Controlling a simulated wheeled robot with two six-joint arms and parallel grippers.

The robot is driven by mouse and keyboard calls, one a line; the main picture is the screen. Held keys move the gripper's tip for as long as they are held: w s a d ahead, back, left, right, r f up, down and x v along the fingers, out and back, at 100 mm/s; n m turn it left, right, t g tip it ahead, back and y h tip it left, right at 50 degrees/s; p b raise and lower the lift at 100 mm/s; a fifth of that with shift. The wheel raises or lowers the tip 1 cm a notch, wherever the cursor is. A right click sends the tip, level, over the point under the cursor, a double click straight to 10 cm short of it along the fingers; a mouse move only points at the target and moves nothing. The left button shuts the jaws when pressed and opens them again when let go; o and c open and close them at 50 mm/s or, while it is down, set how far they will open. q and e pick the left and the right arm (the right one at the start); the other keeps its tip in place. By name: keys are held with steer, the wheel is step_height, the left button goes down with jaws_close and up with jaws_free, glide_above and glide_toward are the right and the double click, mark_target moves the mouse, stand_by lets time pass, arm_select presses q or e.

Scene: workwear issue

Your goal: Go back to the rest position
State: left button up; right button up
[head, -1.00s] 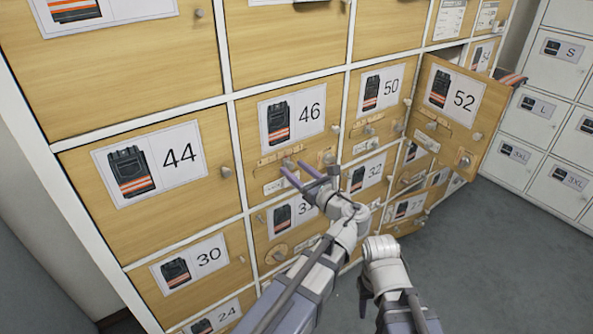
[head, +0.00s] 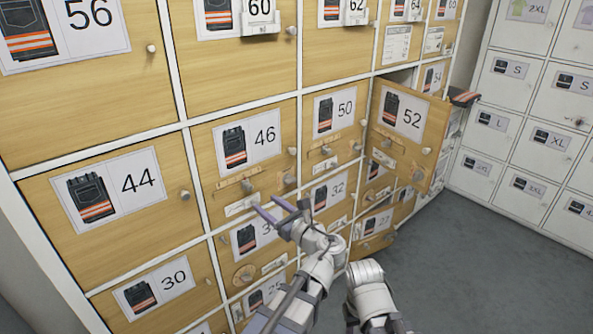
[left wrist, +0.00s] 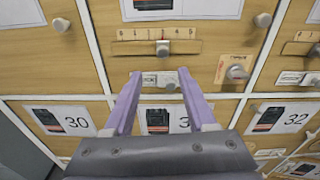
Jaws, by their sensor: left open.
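My left gripper (head: 268,209) is open and empty, in front of the locker wall just below the door of locker 46 (head: 246,150). In the left wrist view its two purple fingers (left wrist: 160,75) are spread apart with nothing between them. They point at the lower part of a door with a slider strip (left wrist: 162,48) and a round dial (left wrist: 237,72); I cannot tell whether the tips touch it. My right arm (head: 368,290) shows at the bottom centre; its fingers are not visible.
The door of locker 52 (head: 408,122) stands open, sticking out from the wall. A dark item with an orange stripe (head: 463,97) shows behind it. White lockers (head: 508,130) stand at the right. The grey floor (head: 460,260) at the lower right is clear.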

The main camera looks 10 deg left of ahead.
arm_select(q)
steer(key=s+d+r+n+g+h+p, duration=0.1)
steer(key=s+d+n+g+h+p, duration=0.4)
steer(key=s+n+p, duration=0.4)
steer(key=s+d+r+n+g+h+p, duration=0.1)
steer(key=s+d+n+g+h+p, duration=0.4)
steer(key=s+d+n+p, duration=0.5)
steer(key=n+h+p, duration=0.1)
steer(key=h+p, duration=0.1)
steer(key=p, duration=0.1)
steer(key=shift+r+n+g+h, duration=0.3)
steer(key=shift+n, duration=0.1)
stand_by(1.4)
